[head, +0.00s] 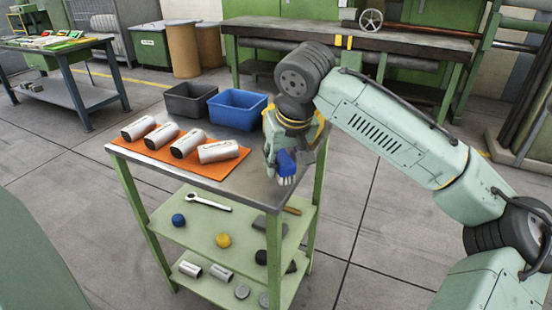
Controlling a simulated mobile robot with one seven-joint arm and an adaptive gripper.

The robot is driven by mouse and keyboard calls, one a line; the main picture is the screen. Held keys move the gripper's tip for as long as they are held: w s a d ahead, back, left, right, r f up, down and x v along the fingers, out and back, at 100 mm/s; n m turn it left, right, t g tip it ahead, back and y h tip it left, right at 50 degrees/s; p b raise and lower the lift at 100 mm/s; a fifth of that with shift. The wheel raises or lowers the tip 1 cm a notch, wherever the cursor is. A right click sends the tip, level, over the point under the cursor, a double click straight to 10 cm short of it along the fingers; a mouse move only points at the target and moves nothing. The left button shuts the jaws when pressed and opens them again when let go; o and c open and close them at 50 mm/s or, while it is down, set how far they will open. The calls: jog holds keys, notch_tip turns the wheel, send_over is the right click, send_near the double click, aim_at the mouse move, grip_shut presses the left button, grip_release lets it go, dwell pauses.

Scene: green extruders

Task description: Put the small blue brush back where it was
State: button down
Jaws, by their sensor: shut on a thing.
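The small blue brush (287,161) is at my gripper, over the right front edge of the trolley's metal top (235,190). Its pale bristles point down. My gripper (281,156) points down and is shut on the brush, with its fingers partly hidden behind it. I cannot tell whether the bristles touch the top or hang just clear of it.
Several white cylinders (188,143) lie on an orange mat (226,169) at the left. A black bin (190,98) and a blue bin (237,108) stand at the back. Bare top lies left of my gripper.

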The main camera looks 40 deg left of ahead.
jog(key=w+a, duration=0.2)
jog(key=a, duration=0.1)
jog(key=shift+f, duration=0.15)
jog(key=p+x, duration=0.1)
jog(key=x, duration=0.1)
jog(key=shift+d+f, duration=0.1)
jog(key=shift+f, duration=0.85)
jog(key=shift+f, duration=0.2)
jog(key=c, duration=1.2)
grip_release()
jog(key=shift+o, duration=0.2)
